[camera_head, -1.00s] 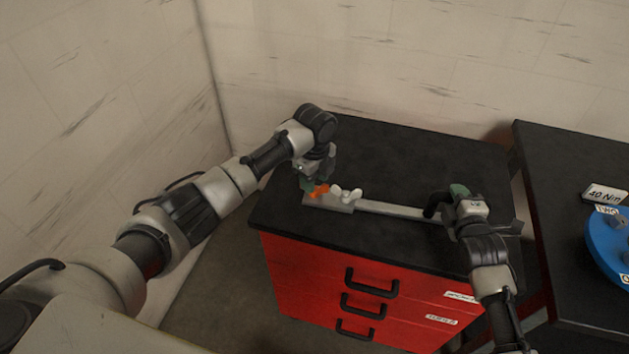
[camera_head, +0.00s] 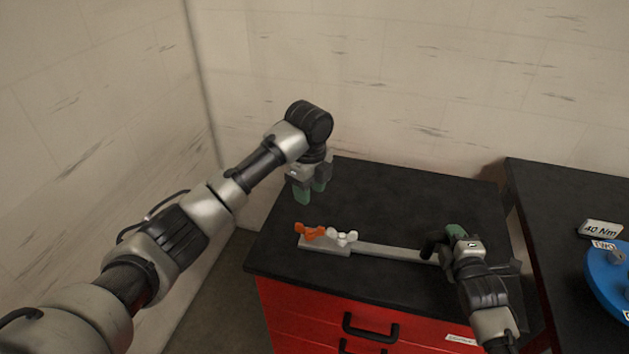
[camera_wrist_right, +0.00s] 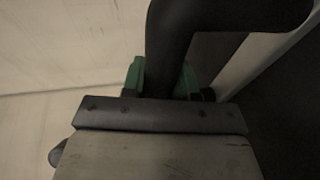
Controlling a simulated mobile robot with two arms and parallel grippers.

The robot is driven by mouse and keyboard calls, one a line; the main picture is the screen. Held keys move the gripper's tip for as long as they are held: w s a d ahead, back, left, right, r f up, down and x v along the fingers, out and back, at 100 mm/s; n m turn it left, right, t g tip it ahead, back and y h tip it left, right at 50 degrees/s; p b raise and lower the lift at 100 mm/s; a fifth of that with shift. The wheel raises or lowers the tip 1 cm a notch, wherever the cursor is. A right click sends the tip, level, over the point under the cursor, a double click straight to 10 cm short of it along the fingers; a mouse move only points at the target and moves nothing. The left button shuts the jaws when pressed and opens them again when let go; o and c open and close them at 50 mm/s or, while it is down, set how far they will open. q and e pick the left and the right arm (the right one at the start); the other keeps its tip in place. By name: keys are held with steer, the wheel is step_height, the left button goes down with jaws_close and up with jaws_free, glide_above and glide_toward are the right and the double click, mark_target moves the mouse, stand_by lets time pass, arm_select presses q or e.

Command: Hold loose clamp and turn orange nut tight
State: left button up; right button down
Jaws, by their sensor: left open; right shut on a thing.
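The orange nut (camera_head: 310,232), with wings, sits at the left end of a grey metal clamp bar (camera_head: 385,251) on the black cabinet top. A white wing nut (camera_head: 343,237) sits just right of it. My left gripper (camera_head: 311,196) is open and empty, raised above the orange nut and apart from it. My right gripper (camera_head: 446,238) is at the right end of the bar. In the right wrist view its green fingers (camera_wrist_right: 162,80) are shut on a thick dark curved handle (camera_wrist_right: 178,45). How the handle joins the bar is partly hidden.
The red drawer cabinet (camera_head: 300,308) has a black top (camera_head: 400,195) that is clear behind the bar. Walls stand behind and left.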

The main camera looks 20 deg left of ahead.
steer(key=c, duration=0.8)
jaws_free()
steer(key=shift+f, duration=0.1)
